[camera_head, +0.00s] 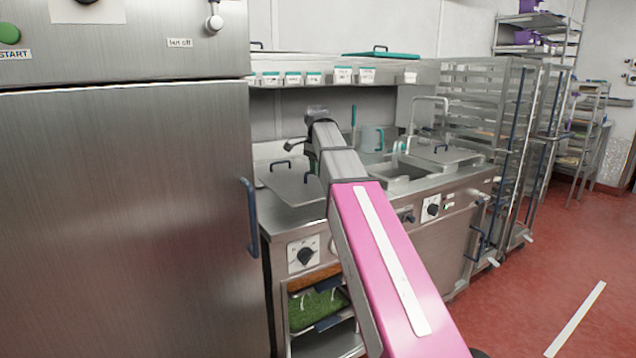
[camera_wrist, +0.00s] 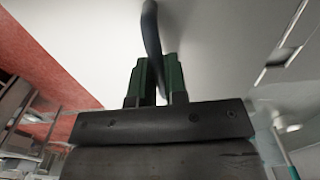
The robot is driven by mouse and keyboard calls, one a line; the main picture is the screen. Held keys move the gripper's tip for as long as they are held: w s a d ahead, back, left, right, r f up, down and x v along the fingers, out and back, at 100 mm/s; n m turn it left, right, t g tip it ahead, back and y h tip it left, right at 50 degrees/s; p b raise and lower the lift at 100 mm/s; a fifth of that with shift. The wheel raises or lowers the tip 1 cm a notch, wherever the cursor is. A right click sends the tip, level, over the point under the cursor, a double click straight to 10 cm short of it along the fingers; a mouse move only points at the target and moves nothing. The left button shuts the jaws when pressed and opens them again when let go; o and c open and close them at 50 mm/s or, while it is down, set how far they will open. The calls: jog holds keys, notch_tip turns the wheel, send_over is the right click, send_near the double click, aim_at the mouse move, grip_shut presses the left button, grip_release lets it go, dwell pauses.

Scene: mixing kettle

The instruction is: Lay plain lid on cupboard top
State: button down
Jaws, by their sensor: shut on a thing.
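In the wrist view my gripper (camera_wrist: 157,72) has its two green fingers closed on a dark, bar-like handle (camera_wrist: 151,28). The handle stands on a smooth pale grey surface, the lid (camera_wrist: 220,40), which fills the upper middle of that view. In the head view my arm reaches over the steel counter; the gripper itself is hidden there. A flat steel lid with a dark handle (camera_head: 292,190) shows at counter level left of my arm; I cannot tell whether it is the held one. A tall steel cupboard (camera_head: 120,210) stands at the left; its top is out of view.
A wall shelf (camera_head: 345,72) with labels carries a green lid (camera_head: 382,55). Another steel lid (camera_head: 445,155) lies by the sink (camera_head: 405,178). Wire racks (camera_head: 480,110) stand to the right.

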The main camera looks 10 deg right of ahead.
aim_at(318, 179)
jog(key=shift+w+d+f, duration=0.35)
jog(key=shift+w+f, duration=0.2)
jog(key=shift+w, duration=0.25)
jog(key=shift+f, duration=1.9)
jog(key=c, duration=1.1)
grip_release()
jog(key=shift+f, duration=0.15)
jog(key=shift+c, duration=0.2)
notch_tip(318, 179, up, 12)
